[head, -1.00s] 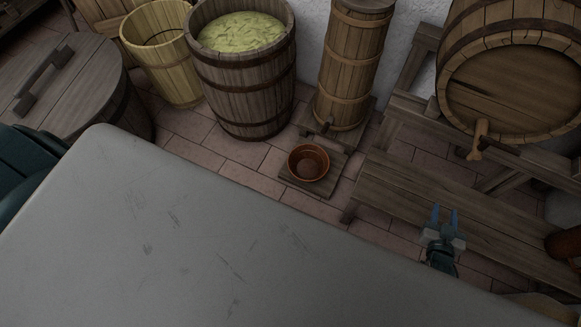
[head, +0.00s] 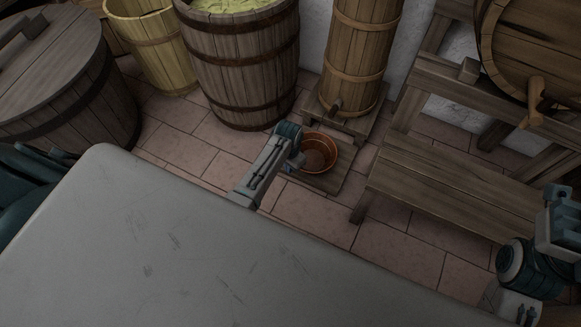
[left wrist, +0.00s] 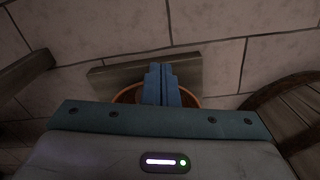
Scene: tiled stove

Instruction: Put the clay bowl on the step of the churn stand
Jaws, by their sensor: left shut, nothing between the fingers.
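The clay bowl (head: 321,155), orange-brown and round, sits upright on the low wooden step (head: 326,182) of the churn stand (head: 357,124). My left gripper (head: 290,167) is at the bowl's left side in the head view, its fingertips mostly hidden by my arm. In the left wrist view its blue fingers (left wrist: 164,84) are shut together with nothing between them. They cover the middle of the bowl (left wrist: 128,96), whose rim shows on both sides. I cannot tell whether they touch it. My right gripper (head: 560,205) is at the right edge, its fingers not clear.
The tall churn (head: 360,55) stands behind the bowl. A wooden tub (head: 245,65) with greenish contents is to its left. A low wooden bench (head: 455,185) under a barrel (head: 545,50) is to the right. A grey surface (head: 150,240) fills the near left. Tiled floor is clear between.

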